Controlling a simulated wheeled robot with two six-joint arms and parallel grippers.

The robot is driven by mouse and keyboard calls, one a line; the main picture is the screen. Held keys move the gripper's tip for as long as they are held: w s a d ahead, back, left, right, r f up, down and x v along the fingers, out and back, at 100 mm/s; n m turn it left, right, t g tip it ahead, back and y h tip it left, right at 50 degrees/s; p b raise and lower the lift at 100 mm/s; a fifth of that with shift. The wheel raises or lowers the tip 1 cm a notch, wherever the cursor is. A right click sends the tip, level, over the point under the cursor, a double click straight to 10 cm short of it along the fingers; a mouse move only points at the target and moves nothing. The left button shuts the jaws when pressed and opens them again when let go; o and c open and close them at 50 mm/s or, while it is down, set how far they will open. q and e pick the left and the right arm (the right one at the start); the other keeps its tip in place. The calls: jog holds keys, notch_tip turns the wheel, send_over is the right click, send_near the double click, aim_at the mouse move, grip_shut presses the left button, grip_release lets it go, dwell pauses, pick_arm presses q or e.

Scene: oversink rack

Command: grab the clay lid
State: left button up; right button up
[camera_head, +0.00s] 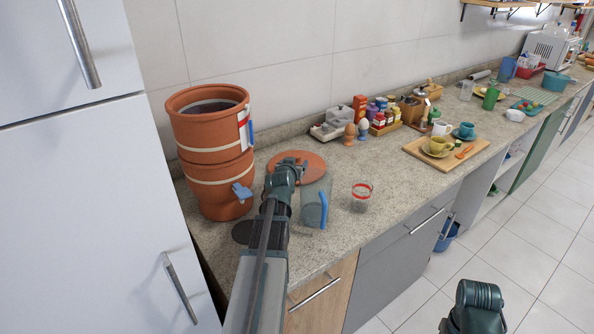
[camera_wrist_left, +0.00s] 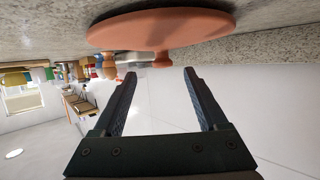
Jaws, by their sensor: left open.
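The clay lid (camera_head: 312,161) is a flat terracotta disc lying on the counter beside the clay water filter (camera_head: 212,150). My left gripper (camera_head: 296,166) is over the lid in the head view and covers part of it. In the left wrist view, which looks upside down, the lid (camera_wrist_left: 160,28) lies on the counter with its small knob (camera_wrist_left: 162,58) pointing toward my gripper. The left gripper (camera_wrist_left: 160,73) is open and empty. Its fingertips are on either side of the knob's line, just short of the knob. Only part of my right arm shows, at the bottom right of the head view.
A clear pitcher with a blue handle (camera_head: 315,203) stands close to the right of my left gripper. A red-rimmed glass (camera_head: 361,197) is further right. Egg cups, spice jars and a wooden board (camera_head: 469,158) with cups stand along the counter. Bare counter lies between glass and board.

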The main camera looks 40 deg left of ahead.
aim_at(297, 155)
pick_arm(q)
jog(key=shift+b+x, duration=0.9)
jog(key=shift+x, duration=3.1)
jog(key=shift+s+a+r, duration=0.1)
jog(key=shift+s+r, duration=0.05)
jog(key=shift+r, duration=0.15)
grip_shut()
